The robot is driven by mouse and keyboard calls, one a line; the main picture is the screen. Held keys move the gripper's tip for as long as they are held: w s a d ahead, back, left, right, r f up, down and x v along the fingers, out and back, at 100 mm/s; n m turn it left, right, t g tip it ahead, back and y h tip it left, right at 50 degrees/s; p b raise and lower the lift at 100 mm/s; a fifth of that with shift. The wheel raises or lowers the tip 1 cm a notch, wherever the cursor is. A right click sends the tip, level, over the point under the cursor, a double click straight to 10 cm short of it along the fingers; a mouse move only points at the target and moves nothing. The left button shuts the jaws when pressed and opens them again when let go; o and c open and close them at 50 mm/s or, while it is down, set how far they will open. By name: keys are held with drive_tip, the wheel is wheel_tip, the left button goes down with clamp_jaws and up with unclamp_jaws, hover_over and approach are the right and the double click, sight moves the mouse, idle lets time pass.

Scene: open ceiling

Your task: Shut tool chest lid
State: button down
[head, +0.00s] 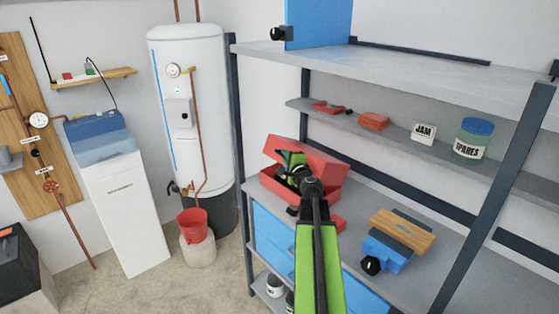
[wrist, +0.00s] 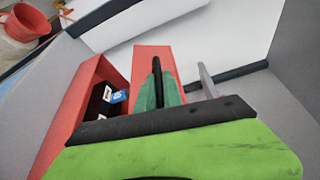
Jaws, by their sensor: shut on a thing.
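The red tool chest (head: 265,181) stands on the middle shelf in the head view, with its red lid (head: 318,159) raised. In the wrist view, the chest's red wall (wrist: 72,105) is at the left and the red lid (wrist: 150,60) rises behind the fingers. My gripper (head: 290,160) is at the lid, in front of the chest's dark opening. In the wrist view, my gripper's green fingers (wrist: 163,88) are closed around a dark bar that seems to belong to the lid. Their exact contact is partly hidden.
Dark items with a blue label (wrist: 117,96) lie inside the chest. A blue tool with a wooden board (head: 403,232) stands to the right on the same shelf. A dark shelf post (head: 500,200) is at the right.

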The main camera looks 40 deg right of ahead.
drive_tip(key=a+f+b, duration=0.4)
drive_tip(key=f+b, duration=0.2)
drive_tip(key=shift+w+f, duration=0.25)
drive_tip(key=shift+f, duration=0.1)
drive_tip(key=c, duration=1.8)
unclamp_jaws()
drive_tip(key=shift+w+a, duration=0.1)
drive_tip(key=shift+w, duration=0.05)
drive_tip(key=shift+o, duration=0.2)
drive_tip(key=shift+s, duration=0.2)
